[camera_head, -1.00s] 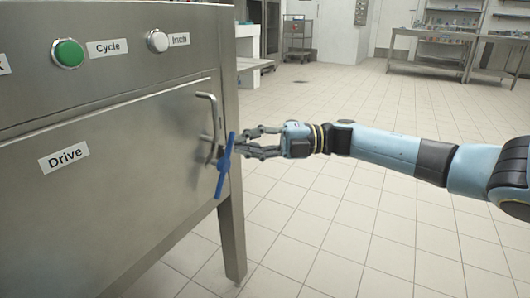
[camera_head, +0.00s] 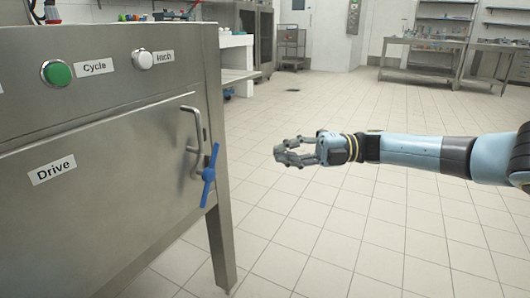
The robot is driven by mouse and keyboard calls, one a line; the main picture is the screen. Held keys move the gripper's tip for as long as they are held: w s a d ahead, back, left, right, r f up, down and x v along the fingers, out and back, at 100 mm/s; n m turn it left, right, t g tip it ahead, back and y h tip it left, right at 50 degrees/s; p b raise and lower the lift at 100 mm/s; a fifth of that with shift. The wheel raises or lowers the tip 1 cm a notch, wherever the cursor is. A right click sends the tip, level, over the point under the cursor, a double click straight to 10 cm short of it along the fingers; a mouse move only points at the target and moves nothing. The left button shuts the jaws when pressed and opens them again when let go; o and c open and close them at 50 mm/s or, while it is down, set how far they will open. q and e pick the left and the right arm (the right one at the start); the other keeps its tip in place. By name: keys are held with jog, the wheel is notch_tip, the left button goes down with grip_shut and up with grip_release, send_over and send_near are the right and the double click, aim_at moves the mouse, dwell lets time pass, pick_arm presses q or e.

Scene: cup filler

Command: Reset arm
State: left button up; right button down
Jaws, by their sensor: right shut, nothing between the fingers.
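My right arm (camera_head: 415,152) comes in from the right edge, stretched out level. My right gripper (camera_head: 278,154) is shut and empty, pointing left in free air. It is apart from the blue handle (camera_head: 209,175) on the steel machine's door, with a clear gap between them. The blue handle stands nearly upright, slightly tilted, beside a curved metal pull (camera_head: 195,140). My left gripper is not in view.
Steel tables (camera_head: 440,62) stand far back. The tiled floor (camera_head: 330,225) around my right arm is clear.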

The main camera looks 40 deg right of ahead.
jog(key=s+a+f+m+t+h, duration=0.3)
jog(key=s+a+f+m+h, duration=0.1)
jog(key=f+m, duration=0.4)
jog(key=s+a+f+m+t+h, duration=0.2)
jog(key=s+a+f+m+h, duration=0.25)
jog(key=f, duration=0.45)
jog(key=s+a+f+m+g+h, duration=0.3)
jog(key=s+f+m+g+h, duration=0.55)
jog(key=s+f+m, duration=0.6)
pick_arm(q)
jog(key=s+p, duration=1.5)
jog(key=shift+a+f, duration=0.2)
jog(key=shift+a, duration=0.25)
pick_arm(e)
jog(key=s+f+g, duration=0.2)
jog(key=s+g, duration=0.1)
jog(key=s, duration=0.9)
jog(key=s+f+m+g+y, duration=0.1)
jog(key=s+f+g, duration=0.1)
jog(key=s, duration=1.1)
jog(key=shift+s+a+m+g, duration=0.2)
jog(key=shift+m+g, duration=0.1)
jog(key=shift+g, duration=0.45)
